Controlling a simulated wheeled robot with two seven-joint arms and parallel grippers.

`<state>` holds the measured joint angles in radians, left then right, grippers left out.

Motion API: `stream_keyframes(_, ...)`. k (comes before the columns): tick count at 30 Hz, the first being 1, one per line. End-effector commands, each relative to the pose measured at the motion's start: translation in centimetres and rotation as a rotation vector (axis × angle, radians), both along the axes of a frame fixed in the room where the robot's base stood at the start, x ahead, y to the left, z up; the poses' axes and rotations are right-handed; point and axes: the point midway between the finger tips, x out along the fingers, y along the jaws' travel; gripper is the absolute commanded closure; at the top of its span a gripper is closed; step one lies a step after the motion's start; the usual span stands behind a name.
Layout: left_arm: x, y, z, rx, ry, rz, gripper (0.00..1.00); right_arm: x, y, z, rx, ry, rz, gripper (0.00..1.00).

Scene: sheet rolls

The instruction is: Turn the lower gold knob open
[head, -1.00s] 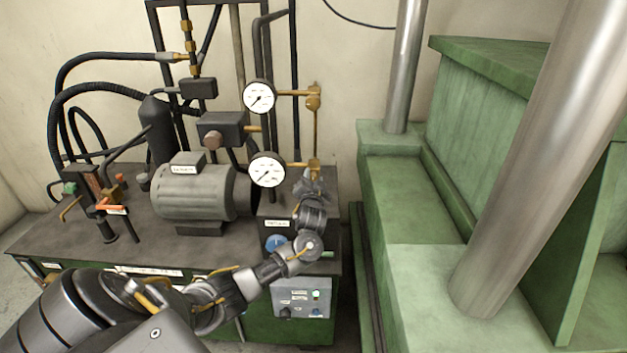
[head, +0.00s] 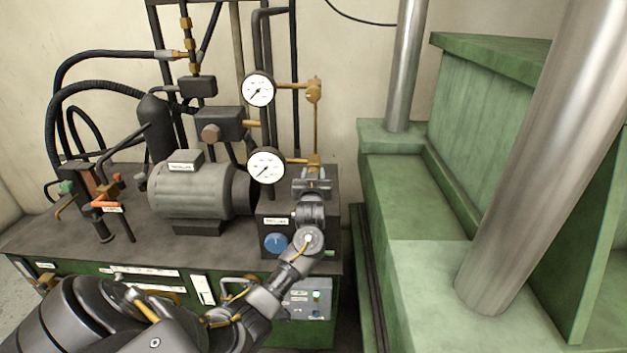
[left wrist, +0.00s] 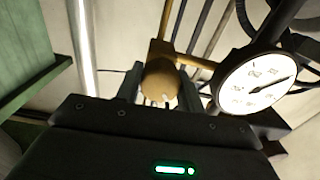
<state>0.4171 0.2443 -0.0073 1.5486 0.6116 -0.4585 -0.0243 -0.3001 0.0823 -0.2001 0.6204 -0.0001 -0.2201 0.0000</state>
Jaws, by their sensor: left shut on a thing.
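The lower gold knob (head: 314,162) sits at the right end of the gold pipe beside the lower white gauge (head: 266,167). The gauge (left wrist: 257,82) shows to the right of the knob there. My right gripper is not in view.
An upper gold knob (head: 313,90) and upper gauge (head: 258,89) are above, joined by a thin vertical gold pipe. A grey motor (head: 190,190) stands on the dark bench at left. A green press frame (head: 410,200) with steel columns (head: 530,160) stands at right.

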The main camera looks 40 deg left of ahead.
Motion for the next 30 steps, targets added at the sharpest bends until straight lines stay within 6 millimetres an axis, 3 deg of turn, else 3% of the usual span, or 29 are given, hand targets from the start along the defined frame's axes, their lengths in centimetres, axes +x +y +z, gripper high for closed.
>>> stream_keyframes(18,0.0,0.0,-0.4,-0.463,-0.351,0.0,0.85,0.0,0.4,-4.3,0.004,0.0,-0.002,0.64)
stream_keyframes(30,0.0,0.0,-0.3,-0.667,-0.504,-0.001,0.85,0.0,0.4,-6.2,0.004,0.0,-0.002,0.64)
